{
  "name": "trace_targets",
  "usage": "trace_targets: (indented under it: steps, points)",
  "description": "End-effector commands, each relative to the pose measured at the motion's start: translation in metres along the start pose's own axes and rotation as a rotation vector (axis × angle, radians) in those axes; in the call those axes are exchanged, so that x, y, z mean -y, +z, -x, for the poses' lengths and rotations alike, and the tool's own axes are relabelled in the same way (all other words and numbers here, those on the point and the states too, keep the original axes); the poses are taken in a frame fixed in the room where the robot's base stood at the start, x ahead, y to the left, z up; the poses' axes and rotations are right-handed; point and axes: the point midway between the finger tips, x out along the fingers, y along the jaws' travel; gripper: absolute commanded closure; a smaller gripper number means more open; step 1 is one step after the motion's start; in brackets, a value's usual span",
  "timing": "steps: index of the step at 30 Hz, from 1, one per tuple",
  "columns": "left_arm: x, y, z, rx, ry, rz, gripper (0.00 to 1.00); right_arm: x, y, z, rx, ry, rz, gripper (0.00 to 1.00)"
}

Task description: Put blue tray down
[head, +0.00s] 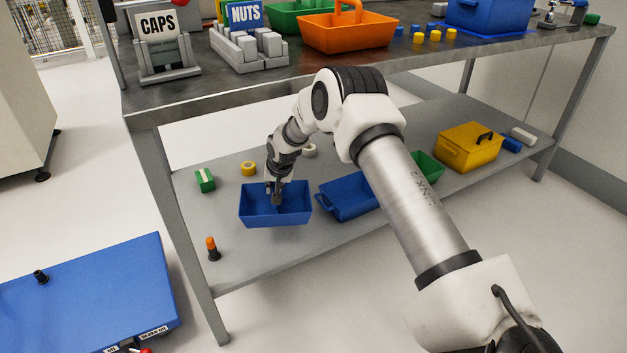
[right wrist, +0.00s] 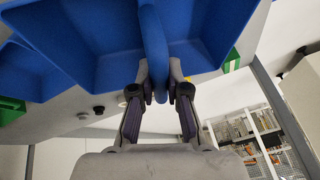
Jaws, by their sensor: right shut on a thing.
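The blue tray (head: 276,218) is at the left part of the lower shelf (head: 245,265), looking roughly level. My right gripper (head: 277,196) reaches down into it from above and is shut on its handle. In the right wrist view the tray's handle (right wrist: 152,40) runs between the two fingers of the right gripper (right wrist: 159,82), with the tray (right wrist: 95,65) beyond. I cannot tell whether the tray's bottom touches the shelf. My left gripper is not in view.
A second blue tray (head: 345,198) stands close on the right, partly behind my arm. A green block (head: 205,180), a yellow ring (head: 248,168) and an orange-topped item (head: 212,248) surround the held tray. A yellow box (head: 467,150) is farther right.

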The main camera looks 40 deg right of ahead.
Motion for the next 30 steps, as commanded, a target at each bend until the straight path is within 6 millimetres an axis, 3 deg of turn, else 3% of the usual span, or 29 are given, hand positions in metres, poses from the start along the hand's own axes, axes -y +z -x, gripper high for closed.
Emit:
trace_targets:
  steps: [3, 13, 24, 25, 27, 30]
  points:
    - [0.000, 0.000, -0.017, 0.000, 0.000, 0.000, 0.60, -0.006, 0.011, -0.027, 0.000, 0.001, 0.000, 1.00]
    - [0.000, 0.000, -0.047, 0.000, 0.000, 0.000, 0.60, -0.017, 0.034, -0.082, 0.000, 0.000, 0.000, 1.00]
    - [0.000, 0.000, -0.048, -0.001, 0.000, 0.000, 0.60, -0.018, 0.037, -0.088, 0.000, 0.000, 0.001, 1.00]
    - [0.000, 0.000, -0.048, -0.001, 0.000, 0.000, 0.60, -0.019, 0.037, -0.089, 0.001, 0.000, 0.001, 0.82]
    - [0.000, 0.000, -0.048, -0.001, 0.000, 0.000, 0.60, -0.018, 0.037, -0.088, 0.001, 0.000, 0.001, 0.60]
    - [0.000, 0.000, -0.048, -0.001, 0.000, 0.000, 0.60, -0.018, 0.037, -0.088, 0.001, 0.000, 0.001, 0.60]
